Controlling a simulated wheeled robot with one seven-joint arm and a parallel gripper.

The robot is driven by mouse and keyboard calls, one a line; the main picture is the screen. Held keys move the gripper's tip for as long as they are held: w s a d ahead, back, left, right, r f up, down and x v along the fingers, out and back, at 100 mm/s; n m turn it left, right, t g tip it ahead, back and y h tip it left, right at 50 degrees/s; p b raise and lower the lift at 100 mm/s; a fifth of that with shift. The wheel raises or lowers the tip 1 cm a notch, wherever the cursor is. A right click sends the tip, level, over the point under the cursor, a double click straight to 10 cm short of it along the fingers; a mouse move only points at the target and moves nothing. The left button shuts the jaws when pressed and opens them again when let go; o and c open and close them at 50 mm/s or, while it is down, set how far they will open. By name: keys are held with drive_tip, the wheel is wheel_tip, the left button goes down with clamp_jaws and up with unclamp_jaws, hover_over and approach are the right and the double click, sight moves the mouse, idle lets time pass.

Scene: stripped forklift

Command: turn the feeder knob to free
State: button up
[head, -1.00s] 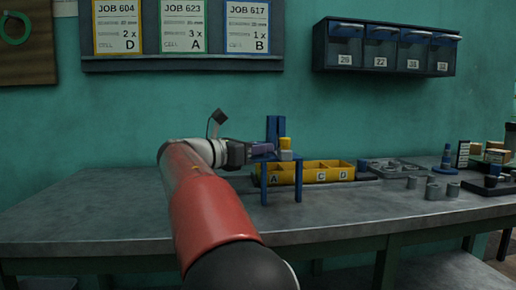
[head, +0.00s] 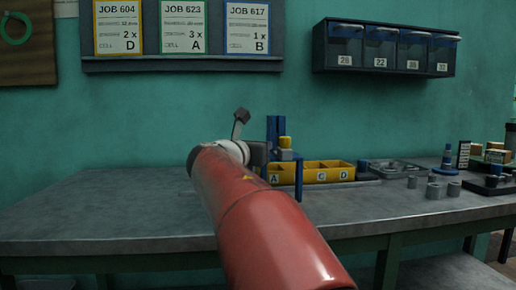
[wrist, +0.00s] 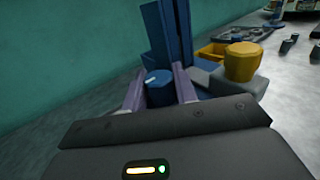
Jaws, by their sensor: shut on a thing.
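A round blue knob (wrist: 159,91) with a white mark on its top shows in the wrist view, at the foot of the tall blue feeder column (wrist: 168,35). My gripper (wrist: 158,80) has its two purple fingers on either side of the knob and is shut on it. The white mark slants slightly. In the head view the feeder (head: 278,130) stands on the bench, and my arm hides the knob and most of my gripper. A yellow round cap (wrist: 242,60) on a grey block sits right of the knob.
A yellow bin row (head: 329,172) marked A, C and D stands on the bench beside the feeder. A grey tray (head: 395,168) and several grey cylinders lie farther right. The bench (head: 90,215) is clear at left.

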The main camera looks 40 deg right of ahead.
idle(0.3)
drive_tip(key=o, duration=0.9)
drive_tip(key=shift+o, duration=0.2)
drive_tip(key=v, duration=0.7)
drive_tip(key=shift+s+a+b, duration=0.2)
drive_tip(key=shift+a+b, duration=0.15)
drive_tip(key=shift+b, duration=0.1)
